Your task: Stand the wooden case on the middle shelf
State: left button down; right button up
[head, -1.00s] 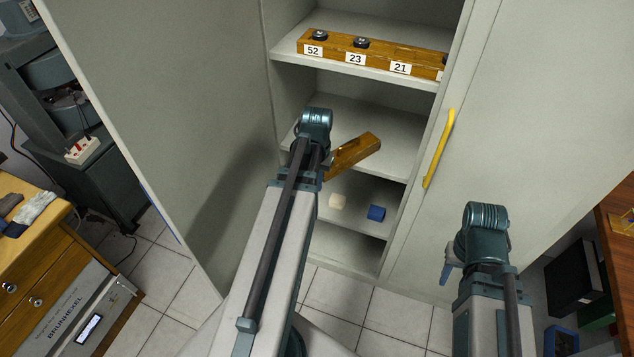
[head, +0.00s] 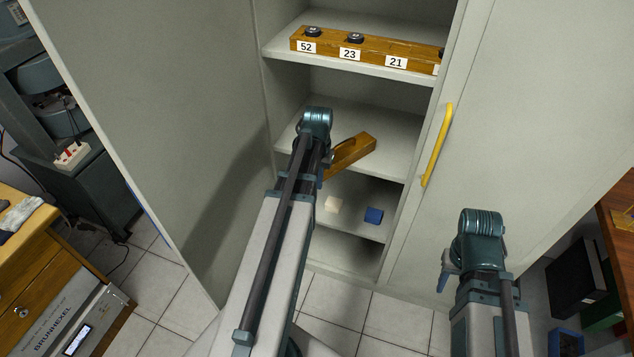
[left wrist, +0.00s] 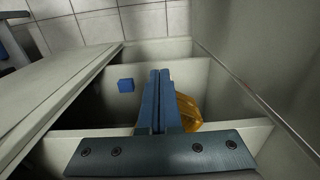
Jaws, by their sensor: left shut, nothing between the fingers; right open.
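The wooden case (head: 352,152) is a brown block at the middle shelf (head: 390,130) of the open cabinet. It lies slanted, its near end by the shelf's front edge and partly hidden behind my left arm; I cannot tell exactly how it rests. In the head view the left fingers are mostly hidden. My right gripper (head: 446,277) is open and empty, in front of the cabinet's right door.
The upper shelf (head: 350,70) carries a long wooden block (head: 372,50) with number labels and black pieces. A white cube (head: 333,205) and a blue cube (head: 374,215) sit on the lower shelf. The right door (head: 510,120) has a yellow handle (head: 437,145). A wooden drawer unit (head: 30,270) stands left.

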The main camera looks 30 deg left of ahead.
pick_arm(q)
jog(key=w, duration=0.3)
jog(key=w+a, duration=0.1)
jog(key=w, duration=0.2)
jog(key=w+a, duration=0.1)
jog(key=w, duration=0.2)
jog(key=shift+a, duration=0.1)
jog(key=shift+s, duration=0.3)
jog(key=shift+s+d, duration=0.2)
jog(key=shift+s, duration=0.1)
jog(key=s, duration=0.1)
jog(key=s+d, duration=0.1)
jog(key=s, duration=0.1)
jog(key=shift+s, duration=0.2)
jog(key=r+p, duration=1)
jog(key=shift+w+a, duration=0.15)
jog(key=shift+a, duration=0.05)
pick_arm(e)
notch_tip(320, 180, up, 10)
jog(key=shift+s+a, duration=0.3)
jog(key=shift+a, duration=0.1)
pick_arm(q)
jog(key=shift+d, duration=0.1)
